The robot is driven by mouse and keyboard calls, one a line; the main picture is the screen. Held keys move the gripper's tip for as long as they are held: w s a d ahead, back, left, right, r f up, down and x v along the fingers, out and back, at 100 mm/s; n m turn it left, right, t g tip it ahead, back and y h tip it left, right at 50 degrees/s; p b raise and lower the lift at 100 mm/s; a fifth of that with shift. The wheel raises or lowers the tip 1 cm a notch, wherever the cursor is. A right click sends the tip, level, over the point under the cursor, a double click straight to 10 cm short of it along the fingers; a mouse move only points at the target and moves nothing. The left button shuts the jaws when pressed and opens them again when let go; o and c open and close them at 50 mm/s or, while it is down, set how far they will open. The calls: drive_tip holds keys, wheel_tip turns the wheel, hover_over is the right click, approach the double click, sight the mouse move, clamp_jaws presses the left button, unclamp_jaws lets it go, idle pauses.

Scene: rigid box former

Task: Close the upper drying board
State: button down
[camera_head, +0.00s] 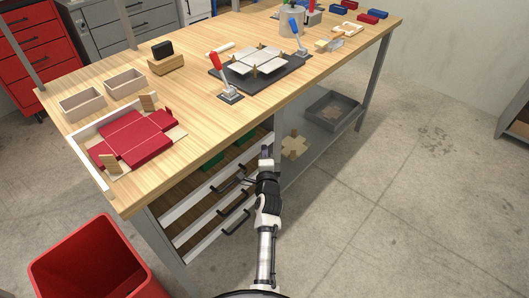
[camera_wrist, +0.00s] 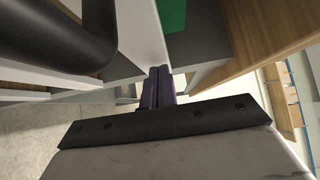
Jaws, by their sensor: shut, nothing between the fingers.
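The upper drying board (camera_head: 192,203) is the topmost of several white-fronted boards under the left half of the workbench. Green pieces (camera_head: 212,160) show behind its front, below the bench top, so it appears at least partly out. Its dark handle (camera_head: 228,183) is on the front, left of my gripper. My gripper (camera_head: 265,152) is shut and empty, near the right end of the board fronts. In the wrist view, the shut fingers (camera_wrist: 158,85) point towards a white panel (camera_wrist: 142,28), with a large black handle (camera_wrist: 70,32) at upper left. I cannot tell whether they touch it.
Lower boards with black handles (camera_head: 236,222) sit beneath. A grey shelf (camera_head: 300,165) with a grey tray (camera_head: 332,108) lies right of the boards. The wooden bench top (camera_head: 190,110) overhangs. A red bin (camera_head: 92,268) stands at front left. Floor (camera_head: 400,190) to the right is clear.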

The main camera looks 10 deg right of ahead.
drive_tip(key=shift+w+a+r, duration=0.15)
drive_tip(key=shift+w+a, duration=0.15)
